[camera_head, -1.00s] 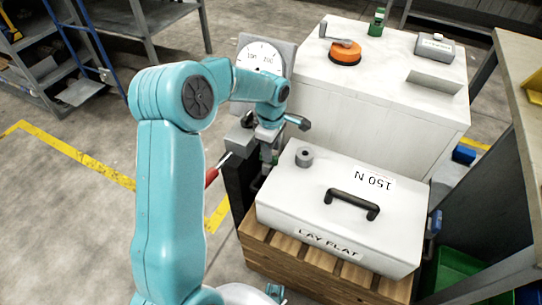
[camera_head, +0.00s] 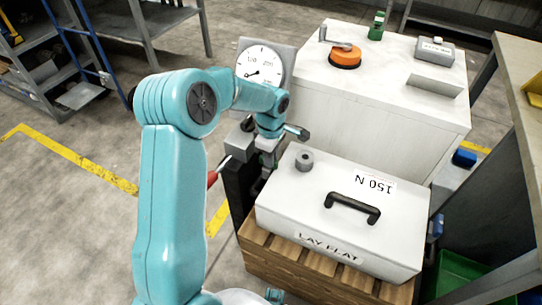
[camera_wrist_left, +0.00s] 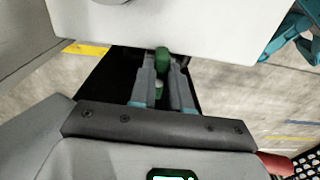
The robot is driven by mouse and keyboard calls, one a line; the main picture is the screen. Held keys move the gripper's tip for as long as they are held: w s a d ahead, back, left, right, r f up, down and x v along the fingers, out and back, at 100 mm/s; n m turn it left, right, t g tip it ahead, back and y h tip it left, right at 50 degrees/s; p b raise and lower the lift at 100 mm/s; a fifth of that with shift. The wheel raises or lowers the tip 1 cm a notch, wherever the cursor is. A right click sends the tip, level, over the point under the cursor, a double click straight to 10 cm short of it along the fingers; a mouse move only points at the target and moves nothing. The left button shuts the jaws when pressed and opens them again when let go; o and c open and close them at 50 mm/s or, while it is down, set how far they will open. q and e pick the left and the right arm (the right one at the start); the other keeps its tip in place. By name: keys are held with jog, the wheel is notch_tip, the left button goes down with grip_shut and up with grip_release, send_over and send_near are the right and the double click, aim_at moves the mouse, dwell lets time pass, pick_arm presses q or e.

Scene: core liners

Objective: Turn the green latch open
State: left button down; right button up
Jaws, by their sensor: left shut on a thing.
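The green latch (camera_wrist_left: 161,62) shows in the left wrist view as a small green knob between the two fingers of my left gripper (camera_wrist_left: 162,84). The fingers are shut on it, one on each side. A second small green bit shows lower between the fingers. In the head view my left gripper (camera_head: 264,172) points down beside the white box, in front of the gauge stand. There the latch is hidden behind my gripper and wrist. My right gripper does not show clearly in either view.
A white box (camera_head: 292,218) marked 150 N, with a black handle, lies on a wooden pallet (camera_head: 300,262) right of my gripper. A round dial gauge (camera_head: 260,62) stands behind. A white cabinet (camera_head: 400,115) holds an orange crank (camera_head: 345,57). A red-handled lever (camera_head: 212,178) is left.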

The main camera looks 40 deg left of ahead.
pick_arm(q)
jog(key=m+p, duration=0.1)
jog(key=m, duration=0.3)
jog(key=shift+s+r, duration=0.1)
jog(key=shift+s, duration=0.05)
jog(key=m+p, duration=0.1)
jog(key=m, duration=0.3)
jog(key=shift+s+m, duration=0.15)
jog(key=shift+m, duration=0.15)
jog(key=m+p, duration=0.1)
jog(key=m, duration=0.3)
jog(key=shift+s+a+m, duration=0.1)
jog(key=shift+a+m, duration=0.05)
jog(key=shift+m, duration=0.15)
jog(key=m+p, duration=0.1)
jog(key=m, duration=0.3)
jog(key=shift+a, duration=0.15)
jog(key=shift+m, duration=0.3)
jog(key=c, duration=1.1)
grip_release()
jog(key=shift+s, duration=0.1)
